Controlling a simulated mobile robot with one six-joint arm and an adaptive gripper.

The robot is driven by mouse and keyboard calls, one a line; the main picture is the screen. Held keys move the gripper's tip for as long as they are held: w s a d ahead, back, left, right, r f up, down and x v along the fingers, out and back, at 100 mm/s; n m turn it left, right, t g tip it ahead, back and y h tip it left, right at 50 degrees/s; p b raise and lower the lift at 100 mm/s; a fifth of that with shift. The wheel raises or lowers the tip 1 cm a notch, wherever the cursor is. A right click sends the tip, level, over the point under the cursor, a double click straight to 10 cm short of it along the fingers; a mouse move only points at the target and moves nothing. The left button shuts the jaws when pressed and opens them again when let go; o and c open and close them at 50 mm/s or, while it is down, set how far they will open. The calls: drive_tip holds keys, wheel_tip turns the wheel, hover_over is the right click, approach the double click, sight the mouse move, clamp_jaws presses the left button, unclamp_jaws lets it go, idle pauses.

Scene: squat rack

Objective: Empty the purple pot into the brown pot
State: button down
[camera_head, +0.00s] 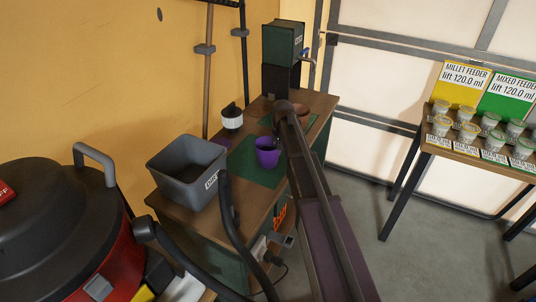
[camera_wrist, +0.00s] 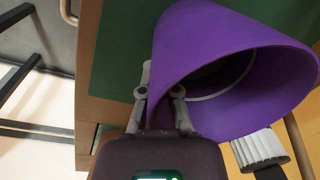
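The purple pot (camera_head: 267,155) looks roughly upright over the green mat on the bench; I cannot tell whether it touches the mat. In the wrist view the purple pot (camera_wrist: 230,35) fills much of the picture, its mouth toward the camera and its inside dark. My gripper (camera_wrist: 160,100) is at the pot's rim, its narrowly spaced fingers on either side of the wall, and looks shut on it. In the head view my arm hides most of the gripper. The brown pot (camera_head: 303,116) is behind my arm at the bench's far end, partly hidden. The contents of both pots are unclear.
The wooden bench (camera_head: 180,212) carries a grey bin (camera_head: 187,172), a white-and-black container (camera_head: 232,118) and a dark green dispenser (camera_head: 282,45). A green mat (camera_head: 245,170) lies under the pot. A red-and-black vacuum (camera_head: 60,230) stands at left; a table with several cups (camera_head: 468,131) at right.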

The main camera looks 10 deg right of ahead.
drive_tip(key=shift+r+p, duration=1.55)
drive_tip(key=shift+r, duration=0.05)
idle(0.6)
drive_tip(key=shift+r+p, duration=2.9)
drive_tip(key=shift+s, duration=0.1)
